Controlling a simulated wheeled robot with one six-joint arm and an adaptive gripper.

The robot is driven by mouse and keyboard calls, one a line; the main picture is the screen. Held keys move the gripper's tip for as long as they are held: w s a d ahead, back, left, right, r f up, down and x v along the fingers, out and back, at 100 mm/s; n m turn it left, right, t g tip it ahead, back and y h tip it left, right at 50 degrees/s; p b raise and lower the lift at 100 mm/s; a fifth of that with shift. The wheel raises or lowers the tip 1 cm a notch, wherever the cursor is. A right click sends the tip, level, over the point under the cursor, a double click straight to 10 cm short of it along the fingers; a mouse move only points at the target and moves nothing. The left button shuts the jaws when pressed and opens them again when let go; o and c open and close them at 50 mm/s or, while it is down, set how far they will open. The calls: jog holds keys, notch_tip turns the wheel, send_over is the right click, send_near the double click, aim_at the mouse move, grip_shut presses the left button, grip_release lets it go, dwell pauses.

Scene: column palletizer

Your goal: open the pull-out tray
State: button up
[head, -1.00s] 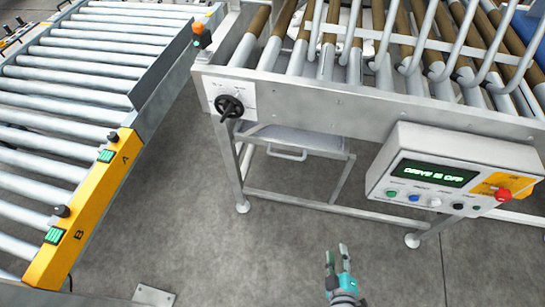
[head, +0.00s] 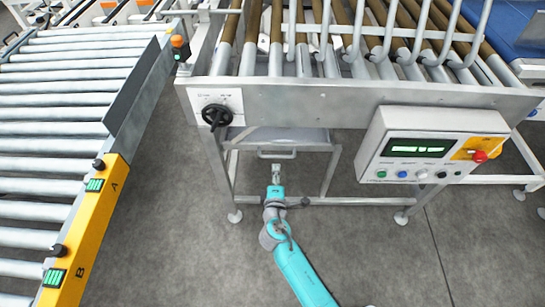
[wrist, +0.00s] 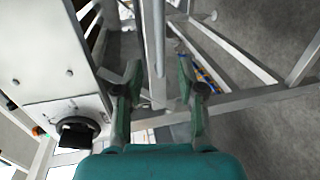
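A pale bar (wrist: 155,45), which looks like the handle, shows between the fingers. I cannot tell whether it lies within their grasp or a little beyond. No contact is visible. The tray looks pushed in beneath the frame, and its inside is mostly hidden.
The handwheel (head: 216,115) sits up and left of the tray. A control box (head: 430,150) with a lit display hangs at the right. Frame legs and a low crossbar (head: 350,201) surround the tray. A roller conveyor (head: 60,130) stands at the left. The floor in front is clear.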

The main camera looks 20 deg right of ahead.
aim_at(277, 157)
jog(key=x, duration=0.9)
jog(key=shift+w+d, duration=0.1)
jog(key=shift+w, duration=0.05)
grip_shut()
